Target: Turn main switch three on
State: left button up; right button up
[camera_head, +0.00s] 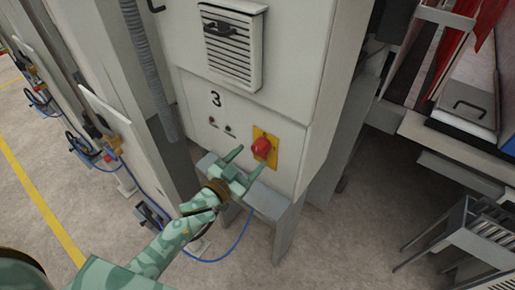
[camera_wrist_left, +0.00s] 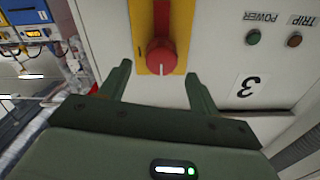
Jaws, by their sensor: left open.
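Main switch three is a red rotary knob (camera_head: 262,147) on a yellow plate (camera_head: 272,156), low on the white cabinet front marked 3 (camera_head: 216,99). In the left wrist view the red knob (camera_wrist_left: 161,57) shows with a white pointer line on its face. The knob lies ahead of and between my left gripper's fingertips. My left gripper (camera_head: 248,160) is open and empty, its green fingers apart just in front of the panel. In the left wrist view its fingers (camera_wrist_left: 158,75) flank the knob without visible contact. My right gripper is not in view.
POWER (camera_wrist_left: 253,37) and TRIP (camera_wrist_left: 294,40) lamps sit beside the switch. A vented grille (camera_head: 232,45) is above. A grey support leg (camera_head: 283,235) and blue hose (camera_head: 232,250) are below. A grey slatted rack (camera_head: 480,235) stands at right.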

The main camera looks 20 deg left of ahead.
aim_at(257, 151)
pick_arm(q)
jog(key=shift+x, duration=2.4)
jog(key=c, duration=1)
jog(key=shift+f, duration=0.1)
